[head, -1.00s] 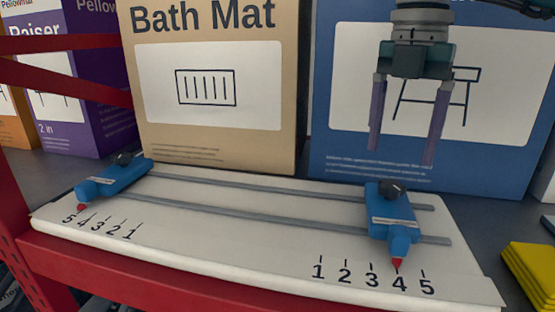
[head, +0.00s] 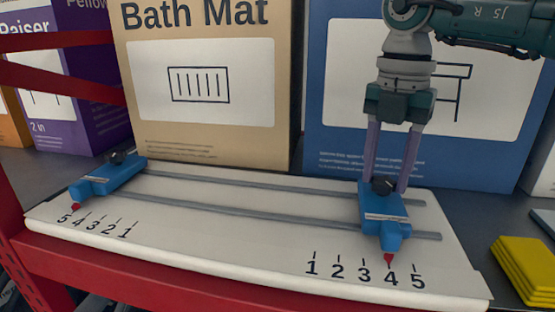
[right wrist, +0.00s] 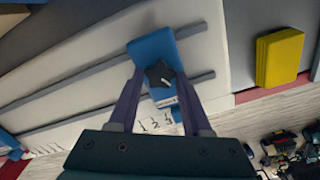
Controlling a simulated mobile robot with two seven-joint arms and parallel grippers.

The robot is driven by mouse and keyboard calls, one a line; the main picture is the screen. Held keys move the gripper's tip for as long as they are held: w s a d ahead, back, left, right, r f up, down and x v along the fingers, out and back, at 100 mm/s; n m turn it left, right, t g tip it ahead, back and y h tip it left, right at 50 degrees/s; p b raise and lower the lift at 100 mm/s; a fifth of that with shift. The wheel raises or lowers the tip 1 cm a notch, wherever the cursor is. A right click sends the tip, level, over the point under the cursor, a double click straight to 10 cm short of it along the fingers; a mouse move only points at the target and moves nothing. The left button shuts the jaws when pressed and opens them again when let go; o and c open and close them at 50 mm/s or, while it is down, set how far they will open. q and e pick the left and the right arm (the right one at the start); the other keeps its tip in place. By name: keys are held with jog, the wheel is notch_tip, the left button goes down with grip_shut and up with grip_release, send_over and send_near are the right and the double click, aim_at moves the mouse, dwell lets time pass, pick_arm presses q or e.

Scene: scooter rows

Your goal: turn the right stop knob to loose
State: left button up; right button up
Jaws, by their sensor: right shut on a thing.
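The right stop (head: 382,215) is a blue slider on two grey rails, with its red pointer at the mark 4. Its dark star-shaped right stop knob (head: 384,186) sits on top; it also shows in the right wrist view (right wrist: 160,74). My right gripper (head: 388,184) reaches down from above, with one purple finger on each side of the knob, shut on it. Its fingers also show in the right wrist view (right wrist: 160,78). Whether the knob is tight or loose cannot be told. My left gripper is not in view.
The left stop (head: 108,178), also blue with a dark knob, sits at the rails' left end. The white board (head: 215,240) with printed numbers lies on a red-edged shelf. A tan Bath Mat box (head: 205,140) and a blue box (head: 335,145) stand close behind. Yellow pads (head: 527,268) lie at right.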

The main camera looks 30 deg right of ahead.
grip_shut()
dwell(0.3)
jog(key=n, duration=0.3)
jog(key=shift+n, duration=0.4)
jog(key=n, duration=0.5)
jog(key=shift+n+b, duration=0.3)
jog(key=shift+b, duration=0.05)
jog(key=n, duration=0.4)
jog(key=n+b, duration=0.1)
jog(key=n, duration=0.4)
jog(key=shift+n, duration=0.5)
